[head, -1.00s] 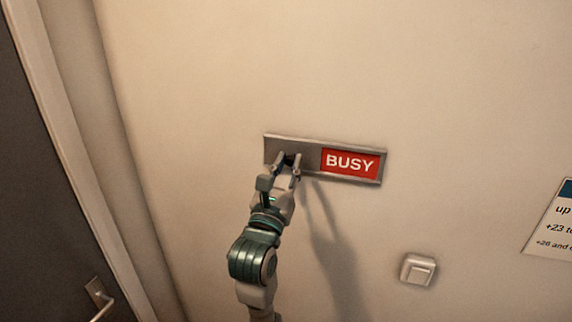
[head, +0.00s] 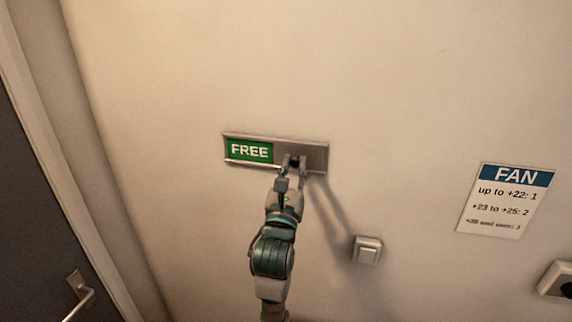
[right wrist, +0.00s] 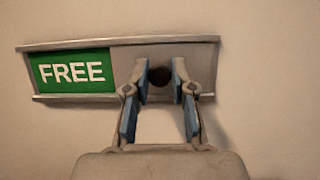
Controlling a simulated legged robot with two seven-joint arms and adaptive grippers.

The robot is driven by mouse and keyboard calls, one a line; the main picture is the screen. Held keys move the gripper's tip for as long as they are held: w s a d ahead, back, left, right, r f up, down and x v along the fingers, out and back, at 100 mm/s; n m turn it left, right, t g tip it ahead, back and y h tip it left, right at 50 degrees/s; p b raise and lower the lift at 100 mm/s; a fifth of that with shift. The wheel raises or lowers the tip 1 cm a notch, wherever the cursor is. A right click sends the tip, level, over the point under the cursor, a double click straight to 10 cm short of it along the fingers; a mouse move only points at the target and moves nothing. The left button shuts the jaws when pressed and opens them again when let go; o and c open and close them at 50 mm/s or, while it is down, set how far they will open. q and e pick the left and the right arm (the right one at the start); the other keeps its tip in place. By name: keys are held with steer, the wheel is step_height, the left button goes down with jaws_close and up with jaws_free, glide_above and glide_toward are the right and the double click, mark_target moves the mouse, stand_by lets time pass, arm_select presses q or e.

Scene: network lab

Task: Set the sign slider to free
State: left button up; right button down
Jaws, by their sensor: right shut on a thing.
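The sign (head: 318,157) is a flat grey metal frame on the wall. Its left half shows a green panel (head: 250,151) reading FREE, and a grey slider plate covers the right half. In the right wrist view the green panel (right wrist: 73,72) and the slider plate (right wrist: 128,58) show large. A dark round knob (right wrist: 160,76) sits on the plate. My right gripper (head: 293,166) is at the knob, its two fingertips (right wrist: 160,78) on either side, shut on it. My left gripper is not in view.
A light switch (head: 367,250) is on the wall below right of the sign. A FAN notice (head: 507,199) hangs farther right, with a dark-knobbed box (head: 558,279) below it. A door with a handle (head: 80,293) is at the left. The wall around the sign is clear.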

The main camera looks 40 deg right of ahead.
steer(key=shift+s+d+m+g+h, duration=0.25)
steer(key=shift+d+m+g+h, duration=0.05)
steer(key=shift+d, duration=0.25)
steer(key=shift+w+a, duration=0.4)
steer(key=shift+a, duration=0.2)
steer(key=c, duration=1.1)
jaws_free()
steer(key=shift+s+d, duration=0.1)
steer(key=shift+d, duration=0.1)
steer(key=shift+o, duration=0.5)
steer(key=shift+s+d, duration=0.2)
steer(key=shift+d, duration=0.2)
steer(key=shift+w+f, duration=0.15)
steer(key=shift+w, duration=0.05)
steer(key=shift+a, duration=0.35)
steer(key=v, duration=1.1)
steer(key=shift+s+f, duration=0.15)
steer(key=shift+s, duration=0.05)
